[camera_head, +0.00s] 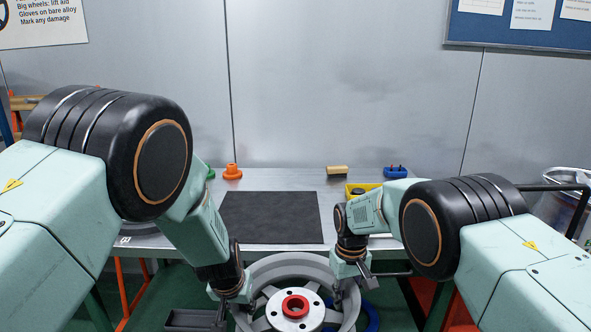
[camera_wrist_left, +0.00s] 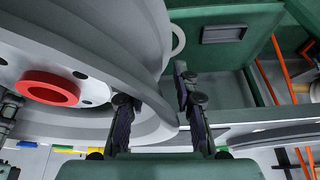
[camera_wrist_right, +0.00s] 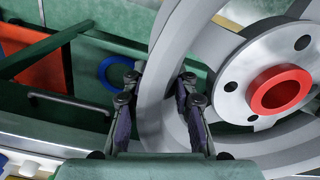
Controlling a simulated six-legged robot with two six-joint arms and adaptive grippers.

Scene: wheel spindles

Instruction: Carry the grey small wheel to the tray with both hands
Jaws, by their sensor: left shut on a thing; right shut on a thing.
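The grey small wheel (camera_head: 275,267) with a red ring (camera_head: 295,307) at its hub is at the bottom centre of the head view, in front of the bench. My left gripper (camera_head: 228,302) is shut on the wheel's left rim; the rim fills the left of the left wrist view (camera_wrist_left: 105,30). My right gripper (camera_head: 352,277) is shut on the right rim, which passes between its fingers in the right wrist view (camera_wrist_right: 155,100). A dark shallow tray (camera_head: 190,320) lies low at the left, partly cut off by the frame edge.
A bare dark mat (camera_head: 270,217) lies on the metal bench (camera_head: 340,180). An orange part (camera_head: 232,171), a wood-and-black block (camera_head: 337,171), a blue holder (camera_head: 396,172) and a yellow bin (camera_head: 362,187) stand along the bench. A blue ring (camera_head: 373,318) lies low right of the wheel.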

